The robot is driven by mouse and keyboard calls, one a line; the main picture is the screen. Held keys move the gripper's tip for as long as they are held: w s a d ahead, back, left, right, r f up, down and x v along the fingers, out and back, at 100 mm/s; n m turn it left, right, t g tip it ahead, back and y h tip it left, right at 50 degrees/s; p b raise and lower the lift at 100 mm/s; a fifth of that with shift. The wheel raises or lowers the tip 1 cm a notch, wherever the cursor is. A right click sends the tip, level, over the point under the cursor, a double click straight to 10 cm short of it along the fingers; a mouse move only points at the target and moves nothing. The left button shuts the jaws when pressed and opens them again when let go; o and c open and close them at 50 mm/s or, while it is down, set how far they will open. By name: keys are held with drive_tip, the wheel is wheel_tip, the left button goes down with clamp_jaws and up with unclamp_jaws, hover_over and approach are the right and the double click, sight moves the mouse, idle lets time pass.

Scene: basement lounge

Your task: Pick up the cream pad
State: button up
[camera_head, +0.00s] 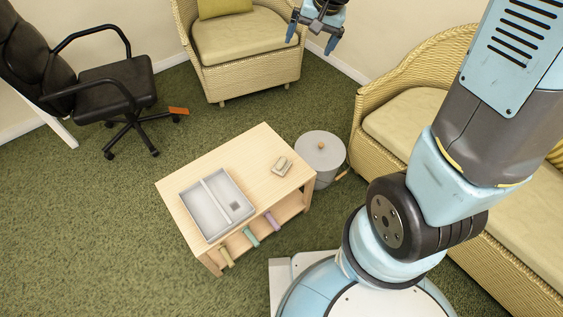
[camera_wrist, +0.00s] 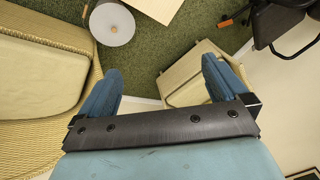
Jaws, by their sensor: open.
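A small cream pad (camera_head: 282,165) lies on the right part of the low wooden table (camera_head: 262,143), right of a grey two-compartment tray (camera_head: 187,207). It looks cream on top with a brownish edge. My gripper (camera_head: 311,39) is open and empty, high at the top of the head view near the wicker armchair, well apart from the pad. In the wrist view my gripper (camera_wrist: 161,68) shows its two blue fingers spread wide with nothing between them. Only a corner of the table (camera_wrist: 156,8) shows there, and the pad is out of that view.
A grey round bin (camera_head: 320,155) with a lidded top stands right of the table. Rolled items (camera_head: 251,237) sit on the table's lower shelf. A wicker armchair (camera_head: 245,45), wicker sofa (camera_head: 400,105) and black office chair (camera_head: 115,85) surround it. Green carpet is clear at left.

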drive_tip(key=w+a+f+m, duration=0.1)
drive_tip(key=w+a+f, duration=0.3)
drive_tip(key=f, duration=0.6)
drive_tip(key=m+g+h, duration=0.2)
hover_over(281, 161)
drive_tip(key=w+a, duration=0.1)
drive_tip(key=w, duration=0.1)
wheel_tip(281, 161, down, 22)
drive_tip(key=r, duration=0.1)
drive_tip(key=shift+m+h, duration=0.6)
drive_tip(key=shift+m, duration=0.1)
drive_tip(key=shift+s+d+f, duration=0.2)
drive_tip(key=shift+s+f, duration=0.15)
drive_tip(key=shift+f, duration=4.3)
drive_tip(key=shift+s+d+f, duration=0.2)
drive_tip(key=shift+s+f, duration=0.15)
drive_tip(key=shift+f, duration=4.3)
drive_tip(key=shift+s+d+f, duration=0.2)
drive_tip(key=shift+s+f, duration=0.15)
drive_tip(key=shift+f, duration=4.3)
drive_tip(key=shift+c, duration=0.5)
